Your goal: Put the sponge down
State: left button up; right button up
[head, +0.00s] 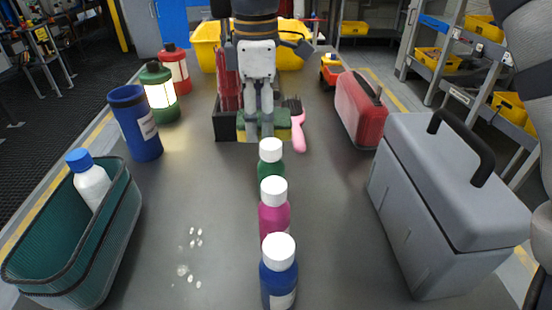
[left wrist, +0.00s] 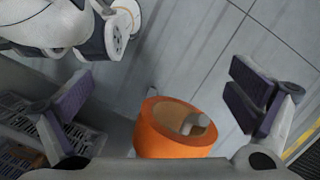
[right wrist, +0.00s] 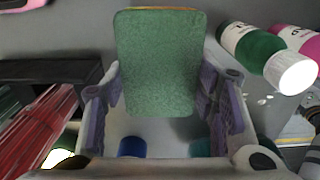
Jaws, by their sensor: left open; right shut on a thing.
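The sponge is green with a yellow-orange layer. My right gripper (head: 258,112) is shut on the sponge (head: 283,121), at the middle back of the grey table. In the right wrist view the green face of the sponge (right wrist: 158,62) fills the space between the two fingers (right wrist: 160,100). The gripper points down, and part of the sponge is hidden behind it in the head view. I cannot tell whether the sponge touches the table. My left gripper (left wrist: 160,105) is open and empty in its wrist view, away from the table objects.
A dark holder (head: 222,127) with red items stands left of the sponge, a pink brush (head: 298,132) right. Green (head: 270,168), magenta (head: 274,212) and blue (head: 278,275) bottles line up in front.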

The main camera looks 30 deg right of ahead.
aim_at(258, 118)
jog(key=f, duration=0.8)
jog(key=shift+s+a+f, duration=0.1)
jog(key=shift+a+f, duration=0.15)
jog(key=shift+f, duration=0.15)
jog(key=o, duration=1.1)
jog(key=shift+f, duration=0.15)
notch_tip(258, 118, up, 12)
jog(key=shift+r, duration=0.2)
